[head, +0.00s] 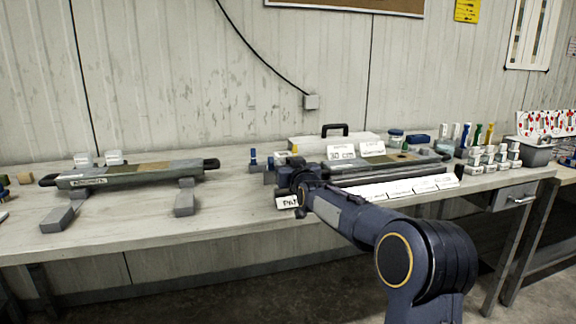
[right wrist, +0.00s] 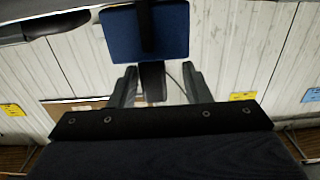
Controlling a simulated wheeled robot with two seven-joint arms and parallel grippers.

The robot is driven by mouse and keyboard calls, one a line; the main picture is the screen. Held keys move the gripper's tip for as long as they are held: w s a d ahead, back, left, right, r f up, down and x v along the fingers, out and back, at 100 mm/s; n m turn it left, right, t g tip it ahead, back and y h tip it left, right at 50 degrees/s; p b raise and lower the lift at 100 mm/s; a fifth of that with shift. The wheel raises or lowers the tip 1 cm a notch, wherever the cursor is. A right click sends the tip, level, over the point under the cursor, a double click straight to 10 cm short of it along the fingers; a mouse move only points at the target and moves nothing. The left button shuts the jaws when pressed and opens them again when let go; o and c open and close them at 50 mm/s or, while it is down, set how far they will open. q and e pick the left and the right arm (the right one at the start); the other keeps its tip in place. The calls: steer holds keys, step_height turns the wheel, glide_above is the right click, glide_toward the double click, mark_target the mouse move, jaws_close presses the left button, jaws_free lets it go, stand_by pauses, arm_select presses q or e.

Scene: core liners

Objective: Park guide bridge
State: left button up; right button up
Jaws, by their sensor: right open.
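My right gripper (head: 290,180) is over the middle of the bench, beside a white label reading "PA…" (head: 287,201). It also shows in the right wrist view (right wrist: 160,85), with its two fingers apart. A dark grey block (right wrist: 152,78) shows between the fingers, with gaps at both sides. Beyond it is a blue plate with a black strip (right wrist: 172,35). I cannot tell for sure which piece is the guide bridge; my gripper and arm hide part of this area in the head view. My left gripper is not in view.
A long tray with black handles (head: 128,176) rests on the left of the bench, near grey blocks (head: 185,204). A second long tray (head: 400,162) lies behind my right arm. White label strips (head: 410,188) line the front. Small bottles (head: 490,158) stand at right.

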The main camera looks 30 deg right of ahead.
steer(key=v, duration=0.7)
steer(key=shift+s, duration=0.25)
steer(key=shift+a, duration=0.1)
steer(key=s+a+f+g+y, duration=0.35)
steer(key=s+a+f, duration=0.35)
steer(key=s, duration=0.6)
steer(key=s+a+f+n+g+y+p, duration=0.15)
steer(key=s+a+f+g, duration=0.45)
steer(key=s, duration=0.7)
steer(key=s+a+f+m+g+y, duration=0.1)
steer(key=s+a+f+g+y, duration=0.2)
steer(key=s+a+f, duration=0.7)
step_height(320, 180, up, 24)
steer(key=s+d+p, duration=0.2)
steer(key=d+p, duration=0.1)
steer(key=p, duration=1.8)
steer(key=shift+s+r, duration=0.2)
steer(key=shift+s, duration=0.2)
steer(key=shift+n+t, duration=0.25)
